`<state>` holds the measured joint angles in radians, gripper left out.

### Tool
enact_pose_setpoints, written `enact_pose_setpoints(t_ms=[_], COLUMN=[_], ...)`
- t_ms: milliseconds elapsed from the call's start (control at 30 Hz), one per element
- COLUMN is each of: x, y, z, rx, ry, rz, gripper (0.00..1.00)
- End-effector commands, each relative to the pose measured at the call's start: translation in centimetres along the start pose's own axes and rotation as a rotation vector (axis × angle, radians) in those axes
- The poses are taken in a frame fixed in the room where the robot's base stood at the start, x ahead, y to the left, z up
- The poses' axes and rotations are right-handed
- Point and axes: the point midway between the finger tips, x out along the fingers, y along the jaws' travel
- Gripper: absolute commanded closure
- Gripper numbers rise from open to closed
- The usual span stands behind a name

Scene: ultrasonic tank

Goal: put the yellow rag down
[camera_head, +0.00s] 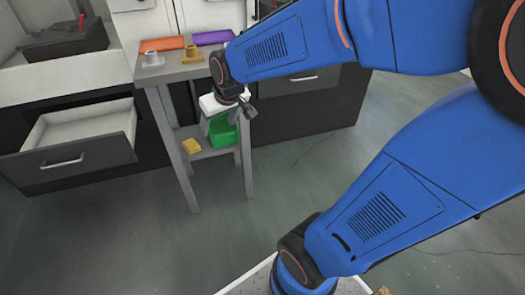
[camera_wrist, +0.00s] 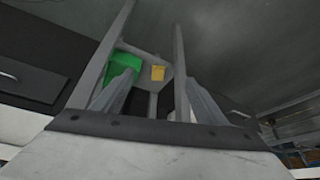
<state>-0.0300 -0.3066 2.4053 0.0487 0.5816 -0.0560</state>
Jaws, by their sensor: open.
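The yellow rag (camera_head: 191,147) is a small folded-looking piece lying on the lower shelf of a grey stand (camera_head: 210,153). It also shows in the wrist view (camera_wrist: 158,73), between the finger tips and apart from them. My gripper (camera_wrist: 160,92) is open with nothing between its fingers. In the head view my gripper (camera_head: 246,108) is at the stand's right side, above the lower shelf. Part of the stand is hidden by my arm.
A green bin (camera_head: 222,131) stands on the lower shelf right of the rag. An orange piece (camera_head: 162,44), a purple piece (camera_head: 213,38) and small grey and tan fittings lie on the stand's top. An open drawer (camera_head: 79,131) juts out at left. The floor in front is clear.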

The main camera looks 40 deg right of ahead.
Motion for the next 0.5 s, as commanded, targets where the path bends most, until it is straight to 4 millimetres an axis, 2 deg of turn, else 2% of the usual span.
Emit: enact_pose_setpoints(t_ms=[33, 200, 500], x=[-1.4, -5.2, -10.3], y=[0.1, 0.3, 0.6], z=[1.1, 5.1, 12.7], rx=[0.002, 0.009, 0.028], ry=[0.003, -0.01, -0.032], rz=[0.002, 0.01, 0.028], gripper=[0.34, 0.34, 0.34])
